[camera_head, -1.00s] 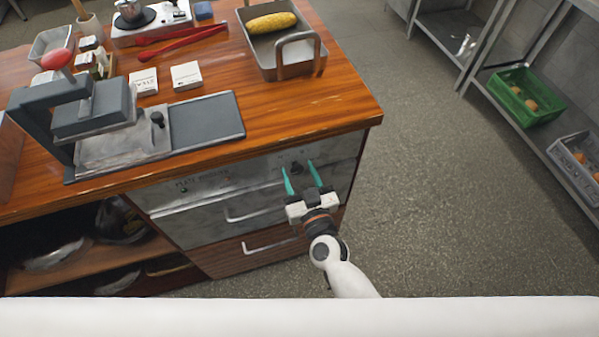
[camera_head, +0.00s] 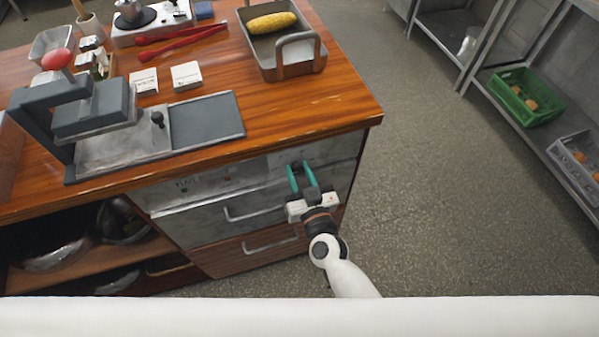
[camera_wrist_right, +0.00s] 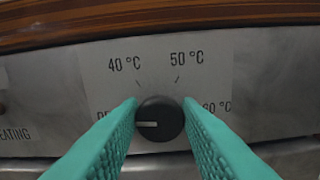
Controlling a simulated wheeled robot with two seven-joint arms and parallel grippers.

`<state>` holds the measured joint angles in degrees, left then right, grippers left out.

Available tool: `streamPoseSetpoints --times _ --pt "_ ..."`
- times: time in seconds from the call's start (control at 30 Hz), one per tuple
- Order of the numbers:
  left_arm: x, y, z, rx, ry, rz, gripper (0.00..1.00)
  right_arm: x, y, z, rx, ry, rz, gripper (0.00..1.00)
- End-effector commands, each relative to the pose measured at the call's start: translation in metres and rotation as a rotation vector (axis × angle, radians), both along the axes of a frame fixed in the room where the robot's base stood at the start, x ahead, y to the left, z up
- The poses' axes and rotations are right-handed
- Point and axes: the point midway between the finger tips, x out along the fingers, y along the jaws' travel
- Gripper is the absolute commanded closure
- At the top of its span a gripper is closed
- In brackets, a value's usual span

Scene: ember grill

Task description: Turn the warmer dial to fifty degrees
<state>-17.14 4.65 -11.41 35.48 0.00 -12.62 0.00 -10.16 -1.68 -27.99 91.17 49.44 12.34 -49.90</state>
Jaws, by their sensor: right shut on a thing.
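The warmer dial is a round black knob (camera_wrist_right: 159,118) on the metal warmer panel. Its pale pointer line lies on the left side, level, toward a label partly hidden by a finger. The 50 °C mark (camera_wrist_right: 186,59) is up and to the right of the knob, and 40 °C is up and to the left. My right gripper (camera_head: 298,167) is at the panel, and its teal fingers (camera_wrist_right: 160,112) are shut on the dial from left and right. My left gripper is not in view.
A drawer handle (camera_head: 255,211) sits below the panel, left of my right gripper. The wooden counter edge (camera_head: 345,125) overhangs just above. A metal tray (camera_head: 297,70) with a corn cob stands on the counter.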

Motion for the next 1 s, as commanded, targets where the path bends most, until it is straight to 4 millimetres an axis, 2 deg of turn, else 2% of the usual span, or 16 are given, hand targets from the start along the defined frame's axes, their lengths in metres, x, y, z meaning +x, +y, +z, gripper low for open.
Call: streamPoseSetpoints --times 1.0 --pt "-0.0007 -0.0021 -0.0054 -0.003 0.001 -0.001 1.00 0.0007 -0.0027 -0.0032 0.876 0.286 -0.001 0.92"
